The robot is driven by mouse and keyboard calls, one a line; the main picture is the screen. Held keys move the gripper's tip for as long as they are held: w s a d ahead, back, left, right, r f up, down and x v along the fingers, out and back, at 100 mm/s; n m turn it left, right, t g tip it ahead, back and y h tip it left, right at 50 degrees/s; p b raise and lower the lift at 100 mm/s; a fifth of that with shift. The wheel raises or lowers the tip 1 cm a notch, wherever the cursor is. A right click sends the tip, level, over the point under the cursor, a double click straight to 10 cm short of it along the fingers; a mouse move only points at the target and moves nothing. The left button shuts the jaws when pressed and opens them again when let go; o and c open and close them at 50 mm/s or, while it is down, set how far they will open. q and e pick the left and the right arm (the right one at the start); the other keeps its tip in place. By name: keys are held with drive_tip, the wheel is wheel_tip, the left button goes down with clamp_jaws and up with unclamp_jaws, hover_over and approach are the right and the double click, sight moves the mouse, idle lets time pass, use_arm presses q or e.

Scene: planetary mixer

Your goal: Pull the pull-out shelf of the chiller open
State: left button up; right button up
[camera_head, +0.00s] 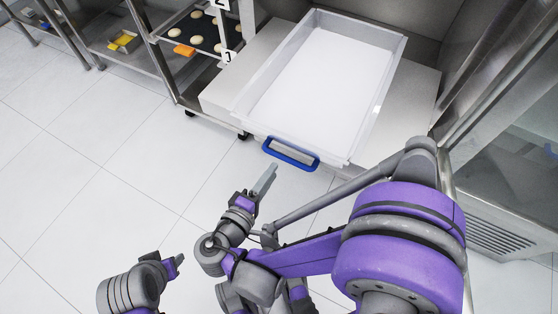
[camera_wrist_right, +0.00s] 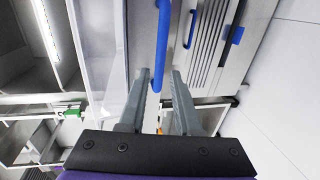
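The pull-out shelf (camera_head: 320,80) is a deep grey tray with a bare white floor, in the upper middle of the head view. Its front end projects past the pale grey surface around it. A blue handle (camera_head: 291,153) is on its front; in the right wrist view the handle (camera_wrist_right: 161,45) is a long blue bar. My right gripper (camera_head: 268,180) is just in front of the handle and below it in the picture. In the wrist view its fingers (camera_wrist_right: 159,90) are apart, with the bar's end near the left fingertip. My left gripper (camera_head: 178,265) is low at left; its fingers are unclear.
A rack (camera_head: 178,75) with round pale items and an orange object stands left of the shelf. A metal panel with a vent (camera_head: 500,240) is at right. The tiled floor (camera_head: 110,130) at left is clear.

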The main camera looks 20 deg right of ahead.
use_arm(q)
drive_tip(key=shift+r, duration=0.3)
use_arm(e)
drive_tip(key=v, duration=0.3)
drive_tip(key=shift+s+a, duration=0.2)
drive_tip(key=s+d+f+m+g+y, duration=0.55)
drive_tip(key=d+f+g+y, duration=0.2)
drive_tip(key=d, duration=0.35)
use_arm(q)
wheel_tip(320, 180, up, 21)
drive_tip(key=w+t+p, duration=0.1)
drive_tip(key=p, duration=1.7)
drive_tip(key=shift+w+p, duration=0.3)
drive_tip(key=shift+w, duration=0.1)
use_arm(e)
wheel_tip(320, 180, up, 23)
drive_tip(key=a+m+t+y, duration=0.1)
drive_tip(key=m+t+y, duration=0.1)
drive_tip(key=y, duration=0.2)
drive_tip(key=shift+a+r+m+t, duration=0.2)
drive_tip(key=shift+a+m+t, duration=0.05)
drive_tip(key=shift+m+t, duration=0.1)
